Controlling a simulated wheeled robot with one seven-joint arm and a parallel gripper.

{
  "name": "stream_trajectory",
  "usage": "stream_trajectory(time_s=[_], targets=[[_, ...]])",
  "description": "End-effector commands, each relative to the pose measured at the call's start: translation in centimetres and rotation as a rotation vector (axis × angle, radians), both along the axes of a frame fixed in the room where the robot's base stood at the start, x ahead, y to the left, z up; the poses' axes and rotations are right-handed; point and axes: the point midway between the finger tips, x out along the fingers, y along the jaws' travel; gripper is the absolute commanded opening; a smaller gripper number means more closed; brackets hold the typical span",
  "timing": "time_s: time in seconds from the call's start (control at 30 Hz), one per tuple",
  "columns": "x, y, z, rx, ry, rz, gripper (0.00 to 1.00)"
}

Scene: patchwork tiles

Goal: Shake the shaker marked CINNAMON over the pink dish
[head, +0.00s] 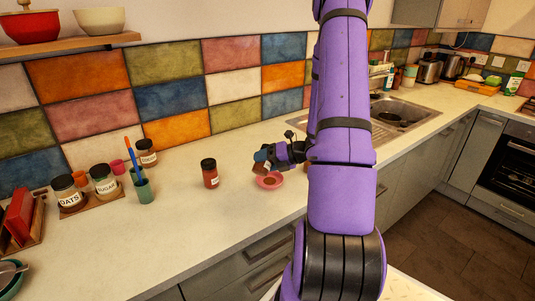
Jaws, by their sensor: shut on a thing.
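The pink dish (269,181) sits on the counter in the middle of the head view, left of my purple arm. Its inside looks darker and brownish. My gripper (268,158) is shut on a small brownish shaker (261,166). The shaker is tilted and held above the dish, apart from it. Its label is too small to read, and my gripper partly covers it.
A black-lidded jar of red-brown contents (211,177) stands left of the dish. Further left are OATS (69,197) and SUGAR (105,185) jars, another dark-lidded jar (147,157) and a green cup (144,191). The front counter is clear. A sink (400,108) lies behind my arm.

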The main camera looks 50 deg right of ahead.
Motion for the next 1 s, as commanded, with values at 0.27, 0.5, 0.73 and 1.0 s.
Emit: stream_trajectory(time_s=[0.27,0.5,0.73,1.0], targets=[[-0.1,0.2,-0.8,0.195,0.058,-0.001,0.3],[-0.3,0.6,-1.8,0.5,0.146,-0.001,0.3],[-0.2,0.3,-1.8,0.773,0.228,0.002,0.3],[-0.1,0.1,-1.6,1.001,0.296,0.0,0.3]])
